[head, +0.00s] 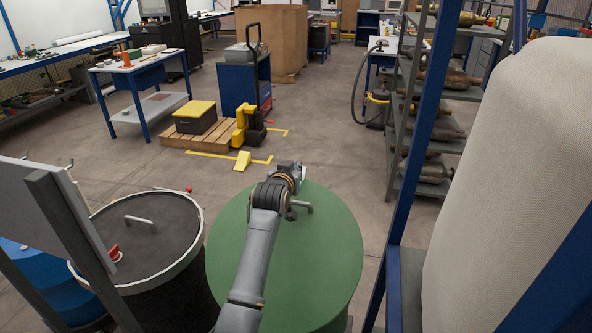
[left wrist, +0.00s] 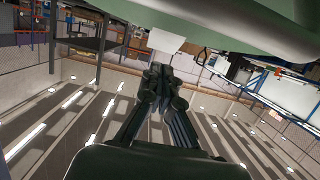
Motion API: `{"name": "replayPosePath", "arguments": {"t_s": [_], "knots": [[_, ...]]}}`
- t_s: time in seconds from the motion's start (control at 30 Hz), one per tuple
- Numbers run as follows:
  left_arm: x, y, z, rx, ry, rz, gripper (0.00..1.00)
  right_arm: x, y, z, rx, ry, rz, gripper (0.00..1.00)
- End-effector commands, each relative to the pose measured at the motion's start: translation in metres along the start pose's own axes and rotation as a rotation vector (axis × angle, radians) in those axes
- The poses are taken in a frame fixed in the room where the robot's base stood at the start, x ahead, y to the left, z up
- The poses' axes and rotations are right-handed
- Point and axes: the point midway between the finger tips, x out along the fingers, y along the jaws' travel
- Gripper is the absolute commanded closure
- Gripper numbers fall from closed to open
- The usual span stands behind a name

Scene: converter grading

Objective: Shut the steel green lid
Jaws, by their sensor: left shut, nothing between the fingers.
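The green lid (head: 330,240) is a large round disc in the lower middle of the head view, with a grey bar handle (head: 300,206) on it. It looks roughly level from above; whether it sits fully down cannot be told. My left arm reaches across it, and my left gripper (head: 294,173) is near its far edge. In the left wrist view the gripper (left wrist: 160,72) is shut and empty, and a green curved surface (left wrist: 235,28), probably the lid or its drum, fills the top. Contact between them cannot be told. My right gripper is not in view.
A black drum (head: 140,235) with a pale rim and handle stands close left of the green lid. A blue-framed rack (head: 419,140) and a large white container (head: 515,180) stand to the right. Open floor (head: 330,130) lies beyond the lid, with a pallet (head: 205,137) farther back.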

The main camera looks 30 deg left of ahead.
Motion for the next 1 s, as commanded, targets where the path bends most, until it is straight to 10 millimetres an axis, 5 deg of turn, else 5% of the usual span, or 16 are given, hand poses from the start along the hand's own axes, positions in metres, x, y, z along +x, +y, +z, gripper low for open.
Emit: {"name": "replayPosePath", "arguments": {"t_s": [0.77,1.0], "knots": [[0.020,0.000,0.019,0.000,-0.010,0.000,1.00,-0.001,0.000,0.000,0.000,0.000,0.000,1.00],[0.049,0.000,0.047,0.000,-0.097,-0.001,1.00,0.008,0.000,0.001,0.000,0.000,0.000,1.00]]}}
